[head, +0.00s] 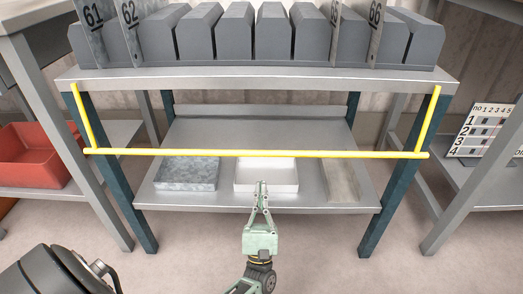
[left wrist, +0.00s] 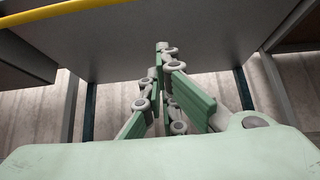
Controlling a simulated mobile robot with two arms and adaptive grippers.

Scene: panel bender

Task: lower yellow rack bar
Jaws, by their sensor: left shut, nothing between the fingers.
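The yellow rack bar (head: 250,153) is a U-shaped bar at the front of a grey rack. Its side arms run from the front corners of the top shelf to a long crossbar, which shows below the shelf's front edge. My left gripper (head: 261,187) is shut and empty. In the head view it shows just below the middle of the crossbar, apart from it. In the left wrist view the yellow bar (left wrist: 72,12) crosses the upper left corner, clear of my left gripper (left wrist: 164,52). My right gripper is not in view.
The rack's top shelf (head: 260,79) holds a row of grey blocks (head: 272,32). Its lower shelf (head: 235,128) holds a white tray (head: 267,186), a grey metal tray (head: 186,174) and a pale piece. A red bin (head: 32,155) stands left; a numbered board (head: 487,130) stands right.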

